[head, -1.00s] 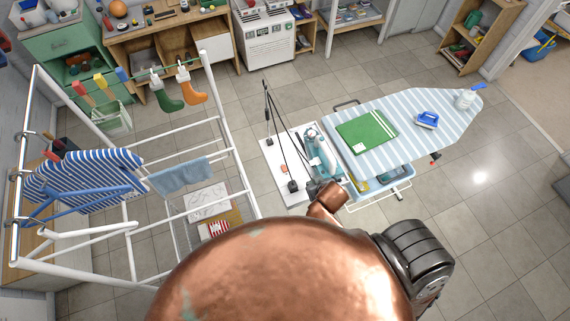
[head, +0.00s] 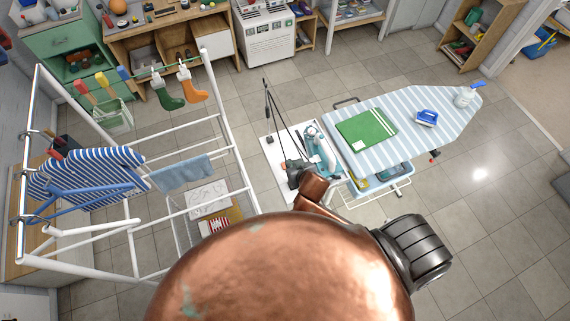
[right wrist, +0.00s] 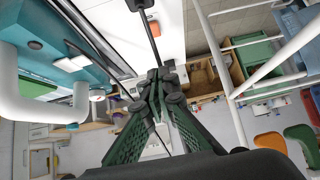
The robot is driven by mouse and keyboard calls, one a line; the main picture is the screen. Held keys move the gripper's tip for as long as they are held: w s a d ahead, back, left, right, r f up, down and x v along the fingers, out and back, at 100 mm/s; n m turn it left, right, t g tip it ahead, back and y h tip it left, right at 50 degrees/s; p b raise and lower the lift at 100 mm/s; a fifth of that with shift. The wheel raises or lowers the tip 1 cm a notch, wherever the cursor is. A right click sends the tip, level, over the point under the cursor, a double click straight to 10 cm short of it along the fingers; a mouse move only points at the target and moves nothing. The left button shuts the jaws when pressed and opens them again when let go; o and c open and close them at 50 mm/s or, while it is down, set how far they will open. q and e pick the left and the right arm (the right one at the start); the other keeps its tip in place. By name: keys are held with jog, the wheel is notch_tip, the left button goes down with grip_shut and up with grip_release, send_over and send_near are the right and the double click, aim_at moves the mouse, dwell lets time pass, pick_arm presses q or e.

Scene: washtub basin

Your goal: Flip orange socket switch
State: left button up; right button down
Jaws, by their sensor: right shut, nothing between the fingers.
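A small orange patch (right wrist: 154,29), which looks like the orange socket switch, sits on a white panel beside a black rod in the right wrist view. A tiny orange spot (head: 283,164) also shows beside my gripper in the head view; its shape is too small to tell. My right gripper (head: 294,175) is over the white board near the teal appliance. In the right wrist view its dark fingers (right wrist: 160,76) are shut and empty, pointing toward the patch. I cannot tell whether they touch anything. My left gripper is out of view.
The white board (head: 271,148) carries thin black rods. A teal appliance (head: 318,150) stands to its right, beside the striped ironing board (head: 450,106). A white drying rack (head: 222,110) stands at left. The tiled floor (head: 350,65) behind is open.

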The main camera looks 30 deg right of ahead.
send_over(285, 167)
notch_tip(285, 167, down, 5)
jog(key=shift+d+p, duration=0.1)
jog(key=shift+p, duration=0.2)
notch_tip(285, 167, down, 2)
jog(key=shift+f, duration=0.25)
jog(key=shift+s+f, duration=0.1)
jog(key=shift+f, duration=0.5)
jog(key=shift+a+f, duration=0.1)
jog(key=shift+a, duration=0.1)
